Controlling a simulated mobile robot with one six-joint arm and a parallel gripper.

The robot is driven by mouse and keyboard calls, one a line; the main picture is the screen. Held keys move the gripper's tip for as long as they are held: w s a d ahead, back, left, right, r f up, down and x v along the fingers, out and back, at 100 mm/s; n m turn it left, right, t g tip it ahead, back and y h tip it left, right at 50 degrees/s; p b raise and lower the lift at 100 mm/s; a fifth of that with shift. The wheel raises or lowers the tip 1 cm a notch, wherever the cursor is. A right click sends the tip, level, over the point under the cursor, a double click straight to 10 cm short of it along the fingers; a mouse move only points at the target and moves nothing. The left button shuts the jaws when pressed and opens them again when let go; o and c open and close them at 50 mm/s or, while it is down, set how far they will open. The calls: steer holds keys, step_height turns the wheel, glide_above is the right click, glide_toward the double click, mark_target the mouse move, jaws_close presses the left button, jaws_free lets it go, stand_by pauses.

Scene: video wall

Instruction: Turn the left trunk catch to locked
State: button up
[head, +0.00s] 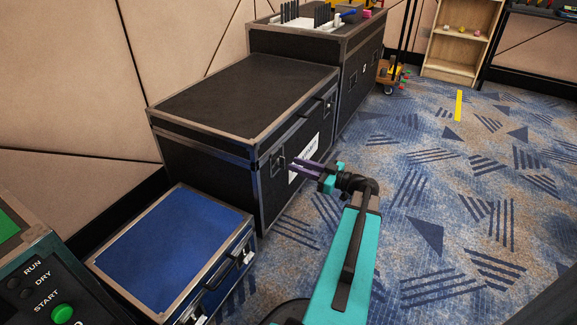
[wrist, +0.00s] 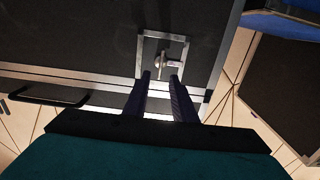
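The black trunk (head: 240,95) with metal edges stands against the wall. Its left catch (head: 277,162) is a small latch in a square metal frame on the front face. In the wrist view this catch (wrist: 161,63) shows a metal turning piece in its recessed frame, just beyond my fingertips. I cannot tell if it is locked. My gripper (head: 294,166) has dark purple fingers pointing at the trunk front, close to the catch. In the wrist view my gripper (wrist: 160,77) is open, its fingers apart with nothing between them. Contact with the catch is not clear.
A second catch (head: 328,104) is farther right on the trunk, past a white label (head: 304,157). A blue case (head: 170,250) stands at the near left, beside a control panel (head: 45,285). A taller case (head: 352,70) stands behind. Patterned carpet (head: 450,190) is free to the right.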

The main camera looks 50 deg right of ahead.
mark_target(281, 162)
steer(key=shift+b+x, duration=0.45)
steer(key=shift+x, duration=1.45)
steer(key=shift+c, duration=0.2)
jaws_close()
steer(key=shift+a, duration=0.25)
steer(key=shift+d, duration=0.15)
